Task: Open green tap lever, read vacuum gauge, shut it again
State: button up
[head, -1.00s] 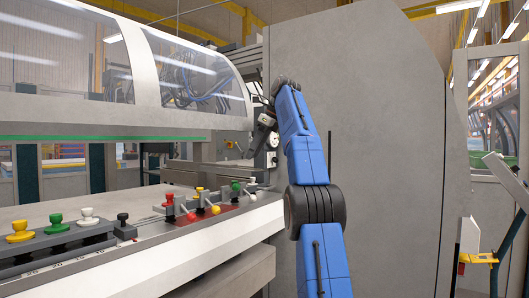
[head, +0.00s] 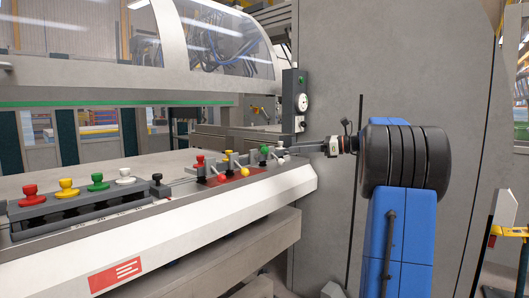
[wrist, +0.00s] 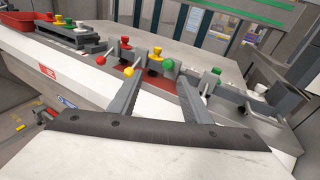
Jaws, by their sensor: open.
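The green tap shows in the wrist view as a green ball lever end (wrist: 167,65), just beyond my fingertips. A green-topped knob (wrist: 216,70) stands to its right; it also shows in the head view (head: 264,150). My gripper (wrist: 158,82) is open and empty, its two fingers spread toward the row of taps. In the head view my gripper (head: 303,148) reaches in from the right at the row's right end. I cannot tell if it touches the lever. The round white gauge (head: 302,102) is on a grey post behind; its reading is too small to make out.
A red ball lever (wrist: 101,60) and a yellow ball lever (wrist: 128,70) lie left of the green one. A white-topped knob (wrist: 260,88) stands at the right. More coloured knobs (head: 97,182) line the left of the console. A grey cabinet wall (head: 330,60) rises behind my arm.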

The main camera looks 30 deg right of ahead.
aim_at(265, 150)
jog(key=w+a, duration=0.2)
jog(key=w, duration=0.2)
jog(key=w+a+f+m+t, duration=0.1)
jog(key=w+a, duration=0.2)
jog(key=w, duration=0.1)
jog(key=w+a+f+t, duration=0.1)
jog(key=w+a, duration=0.2)
jog(key=w, duration=0.1)
jog(key=shift+w+f+h, duration=0.15)
jog(key=shift+f+h, duration=0.05)
jog(key=shift+h, duration=0.2)
grip_shut()
